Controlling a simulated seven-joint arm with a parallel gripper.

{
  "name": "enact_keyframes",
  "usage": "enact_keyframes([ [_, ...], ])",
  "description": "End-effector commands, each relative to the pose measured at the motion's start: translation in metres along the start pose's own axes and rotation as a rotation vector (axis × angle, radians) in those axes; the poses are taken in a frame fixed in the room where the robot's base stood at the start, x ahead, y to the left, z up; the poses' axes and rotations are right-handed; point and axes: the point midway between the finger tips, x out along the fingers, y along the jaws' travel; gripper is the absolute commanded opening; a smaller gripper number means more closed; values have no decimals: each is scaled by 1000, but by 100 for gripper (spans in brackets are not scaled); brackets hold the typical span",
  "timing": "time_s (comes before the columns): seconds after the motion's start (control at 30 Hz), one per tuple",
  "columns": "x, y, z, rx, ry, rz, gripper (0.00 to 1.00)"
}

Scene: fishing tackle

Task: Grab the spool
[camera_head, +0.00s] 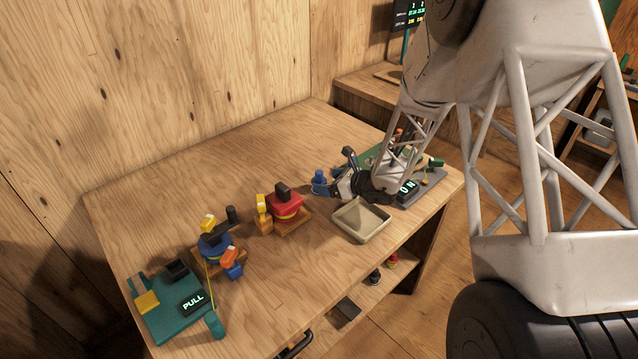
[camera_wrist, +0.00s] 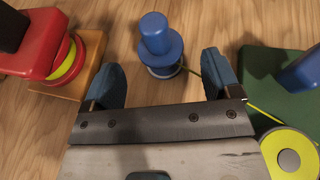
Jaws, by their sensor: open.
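A blue spool-like piece (camera_head: 320,184) with a round flange and a knob on top stands upright on the table. In the wrist view this spool (camera_wrist: 160,45) is ahead of my gripper, roughly centred between the fingers, with a lighter band under its flange. A thin yellow line runs from near its base to the right. My gripper (camera_head: 341,173) is open and empty; its two blue-padded fingers (camera_wrist: 163,76) are spread wide, and I see no contact with the spool.
A red reel (camera_head: 285,205) on a wooden block stands left of the spool. A beige tray (camera_head: 344,231) sits in front. A teal board (camera_head: 165,318) lies at far left. The table behind is clear.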

Motion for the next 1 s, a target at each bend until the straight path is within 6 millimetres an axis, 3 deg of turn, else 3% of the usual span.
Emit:
enact_keyframes([
  [0.5,45,0,-2,0,0,2,83],
  [1.0,49,0,-2,0,0,0,83],
])
